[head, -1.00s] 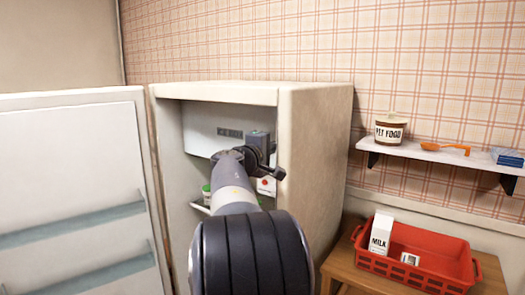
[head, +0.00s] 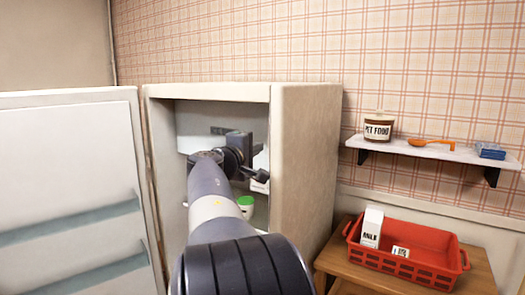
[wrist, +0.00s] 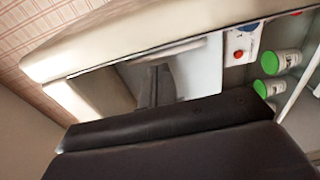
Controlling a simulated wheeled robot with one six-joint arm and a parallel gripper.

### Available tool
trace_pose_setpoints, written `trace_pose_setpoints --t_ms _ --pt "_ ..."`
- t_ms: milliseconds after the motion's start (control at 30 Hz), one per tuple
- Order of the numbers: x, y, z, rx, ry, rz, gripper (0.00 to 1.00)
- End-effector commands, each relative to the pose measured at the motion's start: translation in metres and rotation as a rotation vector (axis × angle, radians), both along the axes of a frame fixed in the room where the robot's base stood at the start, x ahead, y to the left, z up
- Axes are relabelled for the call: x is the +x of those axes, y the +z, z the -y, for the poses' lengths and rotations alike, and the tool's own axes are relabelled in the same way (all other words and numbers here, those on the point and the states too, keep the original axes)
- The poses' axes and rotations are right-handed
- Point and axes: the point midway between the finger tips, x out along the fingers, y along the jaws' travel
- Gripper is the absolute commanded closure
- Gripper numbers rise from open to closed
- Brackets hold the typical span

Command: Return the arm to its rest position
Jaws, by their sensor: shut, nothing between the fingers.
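My arm reaches from the bottom of the head view up into the open fridge (head: 306,150). My gripper (head: 218,131) is in the upper part of the fridge opening, shut and empty, in front of the inner back wall. In the wrist view a large dark part of my own arm end fills the bottom, and two dark finger shapes (wrist: 155,86) show against the pale interior. My arm hides part of the fridge shelf and what stands on it.
Jars with green lids (wrist: 270,63) and a white carton with a red dot (wrist: 240,42) stand in the fridge. The fridge door (head: 70,150) stands open at left. At right are a wall shelf (head: 400,147) and a red basket (head: 400,265) on a wooden table.

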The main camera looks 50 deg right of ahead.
Motion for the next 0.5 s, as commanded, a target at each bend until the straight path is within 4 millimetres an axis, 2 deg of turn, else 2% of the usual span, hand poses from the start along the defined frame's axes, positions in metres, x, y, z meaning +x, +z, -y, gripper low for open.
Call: trace_pose_setpoints --t_ms 33,200,333,500 --pt "-0.002 -0.002 -0.012 -0.001 0.004 0.001 1.0" --pt "-0.011 -0.002 -0.042 0.001 0.004 0.002 1.0" --pt "-0.015 -0.002 -0.058 0.002 0.004 0.001 1.0" --pt "-0.018 -0.001 -0.066 0.003 0.002 0.0 1.0"
